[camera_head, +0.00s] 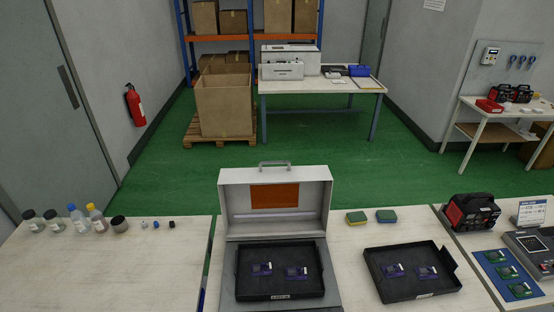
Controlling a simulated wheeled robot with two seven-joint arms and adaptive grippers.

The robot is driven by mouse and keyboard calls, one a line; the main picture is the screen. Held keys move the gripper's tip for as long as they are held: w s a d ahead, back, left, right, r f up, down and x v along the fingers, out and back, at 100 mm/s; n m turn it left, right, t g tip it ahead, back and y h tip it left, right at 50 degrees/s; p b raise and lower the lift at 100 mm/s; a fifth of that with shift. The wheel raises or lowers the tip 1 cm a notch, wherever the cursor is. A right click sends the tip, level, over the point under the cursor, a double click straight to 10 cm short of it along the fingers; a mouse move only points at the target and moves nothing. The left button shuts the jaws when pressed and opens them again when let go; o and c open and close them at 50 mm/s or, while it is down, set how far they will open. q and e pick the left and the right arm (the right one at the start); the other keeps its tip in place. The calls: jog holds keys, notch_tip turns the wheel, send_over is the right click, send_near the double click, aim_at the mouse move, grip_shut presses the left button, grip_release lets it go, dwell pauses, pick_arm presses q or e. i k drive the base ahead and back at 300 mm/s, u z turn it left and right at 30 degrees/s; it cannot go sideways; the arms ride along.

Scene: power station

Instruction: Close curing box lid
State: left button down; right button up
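The curing box (231,254) stands at the front middle on the pale bench. Its lid (228,200) is open and stands upright at the back, with a grey handle (274,163) on its top edge and an orange panel (274,196) in its inner face. Inside the box lies a black tray (280,284) with two small purple parts (262,269) on it. Neither of my grippers shows in the head view.
A second black tray (410,279) with two purple parts lies to the right of the box. Two sponges (357,217) lie behind it. Bottles and jars (77,218) stand on the left bench. A red-black device (471,212) and a blue mat (491,258) are at right. The left bench front is clear.

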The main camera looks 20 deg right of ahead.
aim_at(289, 199)
jog(key=k, duration=0.35)
jog(key=z, duration=1.05)
jog(key=i, duration=0.7)
jog(key=u, duration=1)
